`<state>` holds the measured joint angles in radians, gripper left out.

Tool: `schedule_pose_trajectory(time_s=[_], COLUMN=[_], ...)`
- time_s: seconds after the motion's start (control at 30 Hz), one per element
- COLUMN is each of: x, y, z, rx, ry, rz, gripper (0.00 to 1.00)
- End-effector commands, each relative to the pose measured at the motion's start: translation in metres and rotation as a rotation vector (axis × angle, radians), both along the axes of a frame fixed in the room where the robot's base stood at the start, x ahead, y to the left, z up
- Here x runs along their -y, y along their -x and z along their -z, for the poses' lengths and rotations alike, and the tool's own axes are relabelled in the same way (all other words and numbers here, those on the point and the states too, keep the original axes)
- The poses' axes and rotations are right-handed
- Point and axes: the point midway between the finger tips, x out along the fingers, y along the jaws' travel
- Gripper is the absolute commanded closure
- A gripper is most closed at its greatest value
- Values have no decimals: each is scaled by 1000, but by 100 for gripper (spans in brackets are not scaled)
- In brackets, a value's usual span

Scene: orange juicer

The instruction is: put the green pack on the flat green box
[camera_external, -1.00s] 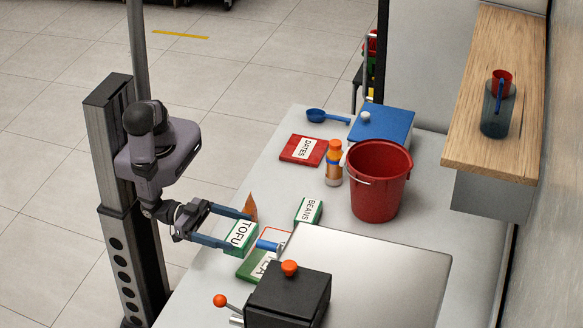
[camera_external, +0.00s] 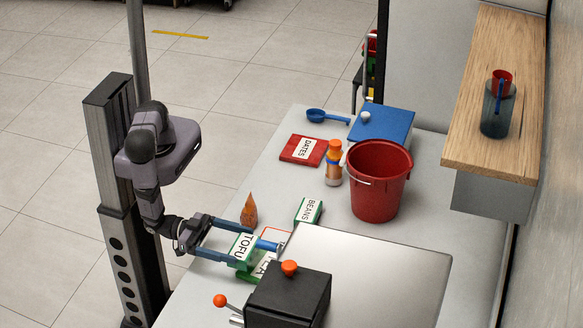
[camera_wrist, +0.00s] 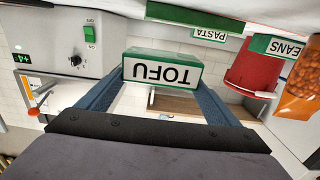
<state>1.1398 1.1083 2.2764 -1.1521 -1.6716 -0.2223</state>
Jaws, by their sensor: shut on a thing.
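The green pack (camera_external: 243,248), lettered TOFU on white, is held between the two fingers of my gripper (camera_external: 246,250). In the wrist view the pack (camera_wrist: 163,70) is upside down, with a finger at each side. The flat green box (camera_external: 260,270) lies on the table directly below and slightly right of the pack in the external view. The pack hides much of its top and label. I cannot tell whether the pack touches the box or is just above it.
A black juicer body (camera_external: 290,295) with orange knobs stands close in front. A blue handle (camera_external: 268,246) is beside the pack. An orange cone-shaped thing (camera_external: 249,212) and the BEANS box (camera_external: 309,211) stand behind. A red bucket (camera_external: 377,180) is farther right.

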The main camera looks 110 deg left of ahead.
Motion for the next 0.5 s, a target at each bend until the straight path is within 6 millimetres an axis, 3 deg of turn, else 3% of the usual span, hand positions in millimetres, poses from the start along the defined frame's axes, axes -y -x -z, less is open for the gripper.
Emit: schedule_pose_trajectory(time_s=[0.17,0.5], x=[0,0], y=[0,0], z=[4,37], rx=[1,0], ry=[0,-1], rz=[0,0], gripper=[42,42])
